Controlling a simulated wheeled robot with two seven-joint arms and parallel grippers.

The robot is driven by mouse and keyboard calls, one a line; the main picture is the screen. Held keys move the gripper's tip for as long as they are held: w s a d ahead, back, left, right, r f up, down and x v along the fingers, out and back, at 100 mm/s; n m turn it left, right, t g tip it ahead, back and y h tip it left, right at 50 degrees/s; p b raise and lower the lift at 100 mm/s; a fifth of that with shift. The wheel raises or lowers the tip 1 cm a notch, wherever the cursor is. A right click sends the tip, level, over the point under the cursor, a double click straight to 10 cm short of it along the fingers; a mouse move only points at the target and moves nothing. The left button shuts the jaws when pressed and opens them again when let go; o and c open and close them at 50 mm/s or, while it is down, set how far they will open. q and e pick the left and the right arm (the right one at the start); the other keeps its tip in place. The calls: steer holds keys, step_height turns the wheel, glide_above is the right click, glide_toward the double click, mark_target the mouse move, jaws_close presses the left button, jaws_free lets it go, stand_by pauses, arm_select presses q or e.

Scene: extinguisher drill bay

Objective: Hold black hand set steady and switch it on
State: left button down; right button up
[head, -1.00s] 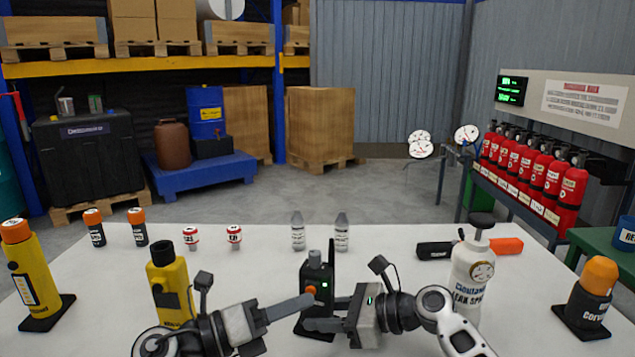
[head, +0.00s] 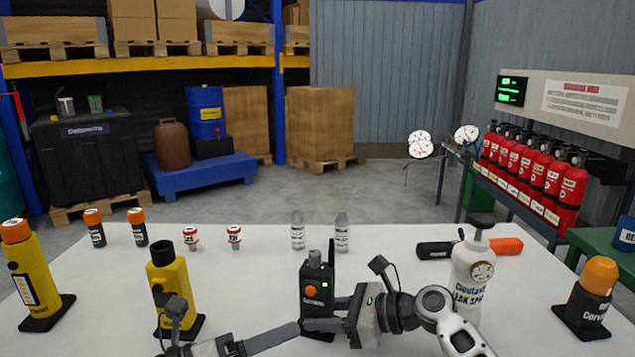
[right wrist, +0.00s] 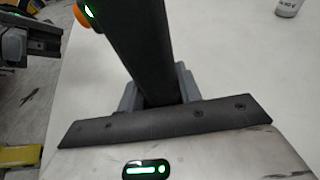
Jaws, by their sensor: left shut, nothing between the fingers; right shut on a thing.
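The black hand set (head: 317,275) stands upright at the middle front of the table, its antenna pointing up. An orange knob (head: 310,292) and a small green light (head: 324,286) show on its front. My right gripper (head: 325,325) is shut on its lower body from the right. The right wrist view shows the dark hand set body (right wrist: 145,50) between the grey fingers, with part of the orange knob and a lit green spot. My left gripper (head: 296,328) is shut and empty, its tip low and just left of the hand set, below the knob, apparently clear of it.
A yellow device (head: 168,285) stands close behind my left arm. Small bottles (head: 341,232) and red-white cans (head: 234,236) line the table's back. Free table lies behind the hand set.

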steer(key=o, duration=1)
